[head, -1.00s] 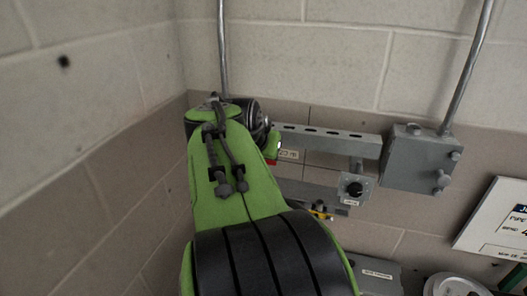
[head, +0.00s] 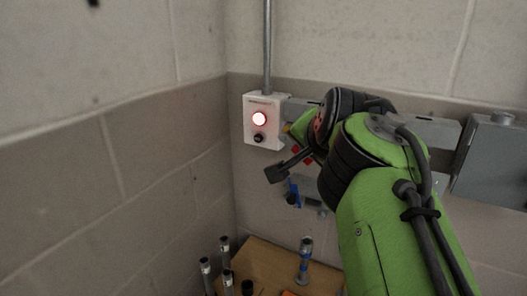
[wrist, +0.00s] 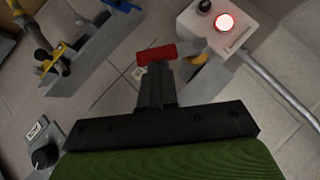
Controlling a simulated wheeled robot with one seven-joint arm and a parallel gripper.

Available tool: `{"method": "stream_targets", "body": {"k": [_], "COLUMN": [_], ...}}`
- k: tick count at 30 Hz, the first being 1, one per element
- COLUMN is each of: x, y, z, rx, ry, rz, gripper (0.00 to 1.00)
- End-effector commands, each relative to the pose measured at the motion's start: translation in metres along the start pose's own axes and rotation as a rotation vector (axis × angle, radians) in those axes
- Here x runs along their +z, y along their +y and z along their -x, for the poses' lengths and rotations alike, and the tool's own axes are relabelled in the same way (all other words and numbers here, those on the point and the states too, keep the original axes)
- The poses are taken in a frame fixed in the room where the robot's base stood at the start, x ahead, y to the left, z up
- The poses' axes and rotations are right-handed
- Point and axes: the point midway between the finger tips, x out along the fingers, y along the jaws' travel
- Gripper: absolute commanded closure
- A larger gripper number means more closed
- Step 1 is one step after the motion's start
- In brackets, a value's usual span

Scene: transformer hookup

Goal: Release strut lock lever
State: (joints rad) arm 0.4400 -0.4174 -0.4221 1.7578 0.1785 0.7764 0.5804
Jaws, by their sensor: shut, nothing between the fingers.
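A red handle (wrist: 156,53), which looks like the strut lock lever, lies across the far end of my fingers in the wrist view. My gripper (wrist: 154,76) is shut, with its dark fingers together and nothing between them. The fingertips are at or just short of the handle; I cannot tell whether they touch it. In the head view, red patches (head: 309,161) show on the strut beside my arm, which hides much of the strut. A yellow part (wrist: 207,72) sits to the right of the fingers in the wrist view.
A white box (head: 262,108) with a lit red button and black knob is on the wall, left of my arm. A blue handle (head: 293,193) is on the lower rail. A grey box (head: 492,160) is at right. A wooden surface (head: 262,262) below holds upright cylinders.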

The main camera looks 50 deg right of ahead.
Motion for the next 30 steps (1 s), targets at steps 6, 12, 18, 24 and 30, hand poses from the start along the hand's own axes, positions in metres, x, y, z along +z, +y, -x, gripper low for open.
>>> {"method": "stream_targets", "body": {"k": [6,12,18,24,30], "x": [0.013,0.021,0.028,0.032,0.037], "y": [0.013,0.017,0.018,0.015,0.014], "z": [-0.013,-0.020,-0.027,-0.033,-0.037], "rx": [-0.149,-0.284,-0.410,-0.402,-0.399], "ry": [-0.002,-0.003,-0.004,0.000,-0.001], "rz": [-0.145,-0.280,-0.409,-0.402,-0.401], "gripper": [1.00,1.00,1.00,1.00,1.00]}}
